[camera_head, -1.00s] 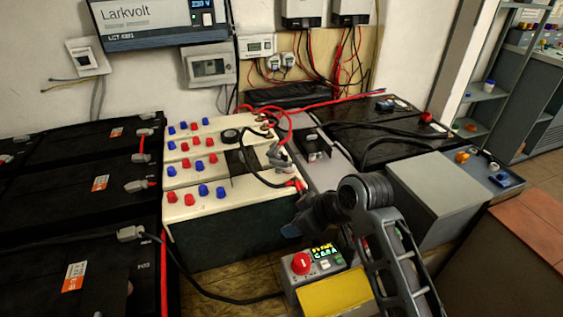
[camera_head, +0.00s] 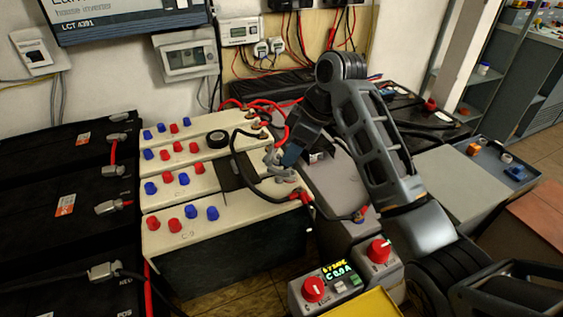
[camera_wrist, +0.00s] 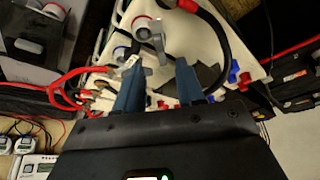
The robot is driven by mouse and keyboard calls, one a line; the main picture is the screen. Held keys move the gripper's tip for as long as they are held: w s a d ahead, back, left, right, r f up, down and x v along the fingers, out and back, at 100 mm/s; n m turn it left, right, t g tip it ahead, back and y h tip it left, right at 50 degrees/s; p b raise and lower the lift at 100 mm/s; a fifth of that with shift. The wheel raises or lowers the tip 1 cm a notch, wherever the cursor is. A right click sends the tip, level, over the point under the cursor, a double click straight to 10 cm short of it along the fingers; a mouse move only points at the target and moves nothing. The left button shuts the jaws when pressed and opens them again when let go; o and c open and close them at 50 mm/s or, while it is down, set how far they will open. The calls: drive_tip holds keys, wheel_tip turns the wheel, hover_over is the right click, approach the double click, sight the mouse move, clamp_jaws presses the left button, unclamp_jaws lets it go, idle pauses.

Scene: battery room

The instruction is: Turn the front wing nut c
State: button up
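A grey metal wing nut (camera_wrist: 150,32) sits on a terminal at the end of a cream battery top, past my fingertips in the wrist view. In the head view a grey wing nut and clamp (camera_head: 286,175) show at the right end of the cream batteries, partly hidden by my gripper. No letter shows on it, so I cannot tell whether it is nut c. In the head view my gripper (camera_head: 287,156) hangs close above and behind this nut.
Red and black cables (camera_head: 270,112) loop close by the terminals. The cream batteries (camera_head: 165,218) carry several red and blue caps. A control box with red knobs (camera_head: 325,286) stands in front. Black batteries (camera_head: 60,250) fill the left.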

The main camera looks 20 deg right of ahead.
sight(281, 170)
drive_tip(key=x, duration=0.5)
drive_tip(key=shift+w+a+f, duration=0.1)
drive_tip(key=shift+a+f, duration=0.05)
drive_tip(key=shift+f, duration=0.25)
clamp_jaws()
